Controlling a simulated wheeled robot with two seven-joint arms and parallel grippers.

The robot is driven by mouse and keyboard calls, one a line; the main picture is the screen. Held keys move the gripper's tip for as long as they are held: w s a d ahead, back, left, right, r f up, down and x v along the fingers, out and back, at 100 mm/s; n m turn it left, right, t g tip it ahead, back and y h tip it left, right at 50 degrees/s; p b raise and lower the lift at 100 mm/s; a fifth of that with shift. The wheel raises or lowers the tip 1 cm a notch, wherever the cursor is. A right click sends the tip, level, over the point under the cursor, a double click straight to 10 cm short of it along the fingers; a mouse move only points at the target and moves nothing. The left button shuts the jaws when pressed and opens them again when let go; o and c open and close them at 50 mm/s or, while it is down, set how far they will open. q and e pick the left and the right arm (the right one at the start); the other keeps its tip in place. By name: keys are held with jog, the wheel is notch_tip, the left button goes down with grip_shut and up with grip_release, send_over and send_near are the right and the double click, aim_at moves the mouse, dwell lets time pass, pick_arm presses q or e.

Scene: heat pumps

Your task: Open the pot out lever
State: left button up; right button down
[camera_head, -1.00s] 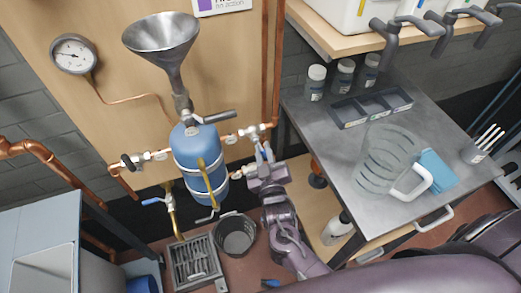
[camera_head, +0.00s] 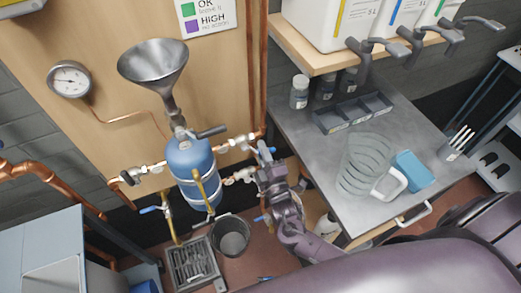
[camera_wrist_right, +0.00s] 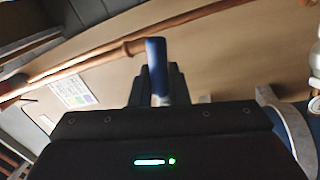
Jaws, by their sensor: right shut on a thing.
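The blue pot (camera_head: 190,165) hangs on the board under a steel funnel (camera_head: 155,62). Two pipe branches leave its right side, with an upper valve (camera_head: 237,143) and a lower valve (camera_head: 241,177). My right gripper (camera_head: 267,162) is right of these valves, shut on a blue lever handle (camera_head: 264,149). In the right wrist view the blue handle (camera_wrist_right: 156,60) stands between the fingers (camera_wrist_right: 158,88). My gripper and wrist hide where the lever meets its valve. My left gripper is not in view.
A grey metal table (camera_head: 312,145) with bottles, a divided tray and a clear jug stands to the right. A dark bucket (camera_head: 231,235) and a floor drain (camera_head: 196,268) lie below the pot. A lever valve (camera_head: 160,207) hangs left of the bucket.

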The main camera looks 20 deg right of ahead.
jog(key=shift+d+r+n+p, duration=0.1)
jog(key=shift+r+n+p, duration=0.3)
jog(key=shift+n, duration=0.6)
jog(key=shift+y, duration=0.4)
jog(key=c, duration=1.5)
grip_release()
jog(key=shift+s+f, duration=0.2)
jog(key=shift+s, duration=0.15)
jog(key=s, duration=0.2)
jog(key=s+b, duration=0.1)
jog(key=s, duration=0.1)
jog(key=s+f, duration=0.1)
jog(key=s, duration=0.2)
